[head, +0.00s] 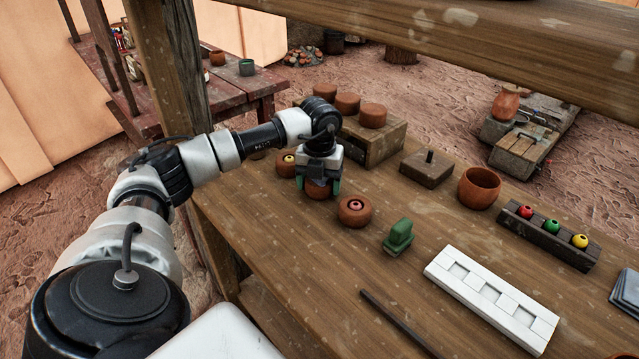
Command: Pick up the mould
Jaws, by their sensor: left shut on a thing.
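My left gripper (318,185) reaches down over the wooden table, its green-tipped fingers shut on a round reddish-brown clay piece (318,191). The gripper hides the top of this piece. I cannot tell whether it still touches the table. Two similar round pieces, each with a small bead in its top, stand on either side: one behind left (284,168) and one in front right (354,211). A long white block with square recesses (491,298), which looks like a mould, lies at the right front, apart from the gripper. My right gripper is out of view.
A green block (398,237) and a dark rod (398,322) lie on the table (310,275). A wooden box (376,143) with clay lids stands behind the gripper. A peg block (427,168), a clay bowl (479,188) and a bead rack (548,237) are to the right.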

